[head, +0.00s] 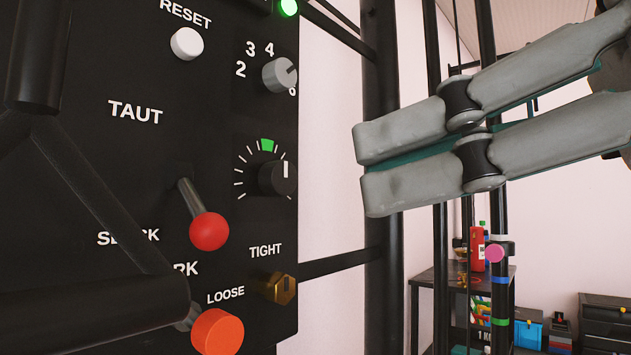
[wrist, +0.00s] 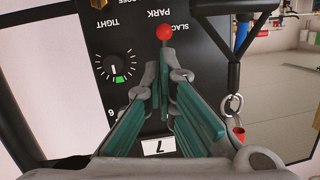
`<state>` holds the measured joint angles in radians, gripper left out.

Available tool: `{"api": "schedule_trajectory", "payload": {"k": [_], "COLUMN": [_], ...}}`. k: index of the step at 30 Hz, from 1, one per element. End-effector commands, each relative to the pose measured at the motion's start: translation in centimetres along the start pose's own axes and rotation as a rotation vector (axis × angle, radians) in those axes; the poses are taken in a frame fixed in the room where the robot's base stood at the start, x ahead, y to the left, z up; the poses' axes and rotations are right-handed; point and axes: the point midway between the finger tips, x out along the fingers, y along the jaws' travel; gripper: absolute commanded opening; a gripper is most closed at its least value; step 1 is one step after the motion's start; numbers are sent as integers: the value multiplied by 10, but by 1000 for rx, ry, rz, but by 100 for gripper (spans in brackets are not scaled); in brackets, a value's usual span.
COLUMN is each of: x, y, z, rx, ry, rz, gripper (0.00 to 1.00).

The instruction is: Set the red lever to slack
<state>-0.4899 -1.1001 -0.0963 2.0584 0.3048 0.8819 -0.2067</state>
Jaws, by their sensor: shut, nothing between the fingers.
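The red lever (head: 209,231) has a red ball knob on a grey stem and sits on a black panel. Its knob hangs low, level with the SLACK label and below the TAUT label. The red knob (wrist: 164,32) also shows in the wrist view, just beyond the fingertips; its stem is mostly hidden by the fingers. My gripper (head: 362,172) is shut and empty, its fingers together, to the right of the panel in the head view. In the wrist view its teal-padded fingers (wrist: 164,65) point towards the knob; I cannot tell if they touch it.
A dark bar crosses the panel's left side and partly covers SLACK. Around the lever are an orange knob (head: 217,332), a brass knob (head: 281,288), a black dial (head: 278,177), a grey selector (head: 279,75) and a white RESET button (head: 187,44). A black post (head: 381,150) stands right.

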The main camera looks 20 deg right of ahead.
Motion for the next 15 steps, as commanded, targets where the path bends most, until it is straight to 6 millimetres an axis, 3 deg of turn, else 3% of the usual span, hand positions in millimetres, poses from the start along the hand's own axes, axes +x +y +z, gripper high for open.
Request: {"api": "schedule_trajectory", "payload": {"k": [6, 15], "x": [-20, -22], "y": [0, 0], "z": [0, 0], "rx": [0, 0], "ry": [0, -1], "rz": [0, 0], "gripper": [0, 0]}}
